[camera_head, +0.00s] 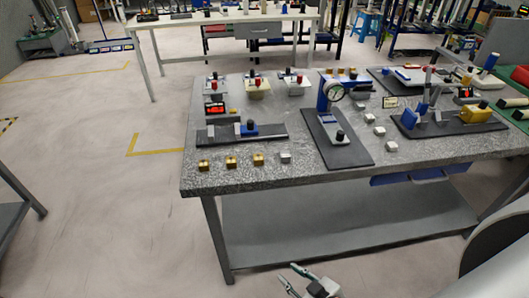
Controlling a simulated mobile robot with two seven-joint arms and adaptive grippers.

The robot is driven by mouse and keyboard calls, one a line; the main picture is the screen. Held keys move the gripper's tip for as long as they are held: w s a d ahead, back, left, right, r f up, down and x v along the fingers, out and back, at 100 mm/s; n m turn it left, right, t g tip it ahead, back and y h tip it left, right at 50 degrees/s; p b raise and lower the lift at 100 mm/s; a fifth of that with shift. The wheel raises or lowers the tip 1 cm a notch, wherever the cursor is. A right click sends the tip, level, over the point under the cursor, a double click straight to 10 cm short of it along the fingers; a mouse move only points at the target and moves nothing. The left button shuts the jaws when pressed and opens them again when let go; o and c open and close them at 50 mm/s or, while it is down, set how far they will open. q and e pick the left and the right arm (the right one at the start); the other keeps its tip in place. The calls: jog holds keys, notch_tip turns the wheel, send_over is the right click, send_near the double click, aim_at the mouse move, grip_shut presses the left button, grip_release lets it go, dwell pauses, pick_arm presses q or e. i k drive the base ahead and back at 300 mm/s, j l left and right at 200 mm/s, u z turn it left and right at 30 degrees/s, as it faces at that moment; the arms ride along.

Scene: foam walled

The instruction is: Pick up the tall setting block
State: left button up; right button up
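Several small metal blocks stand on the granite-look table (210,184). A row of brass-coloured blocks (231,162) lies along the front left edge, with a silver block (285,157) at its right end. More silver blocks (379,132) stand right of the dial gauge stand. All look small, and I cannot tell which is the tall setting block. My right gripper (286,272) is at the bottom of the view, low in front of the table and apart from every block. Its two fingers are spread with nothing between them. My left gripper is not in view.
A dial gauge stand (338,150) rises mid-table on a dark base. A blue vise-like fixture (246,129) is at left and a yellow-and-blue fixture (474,112) at right. Gauges with red parts (258,84) line the back. Open floor (100,220) lies to the left.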

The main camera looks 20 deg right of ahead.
aim_at(284, 156)
jog(key=i+j, duration=0.15)
jog(key=j, duration=0.15)
jog(key=i+j, duration=0.15)
jog(key=j, duration=0.15)
jog(key=i+j, duration=0.15)
jog(key=j, duration=0.15)
jog(key=i+j+z, duration=0.1)
jog(key=z, duration=1.3)
jog(key=k+j, duration=0.05)
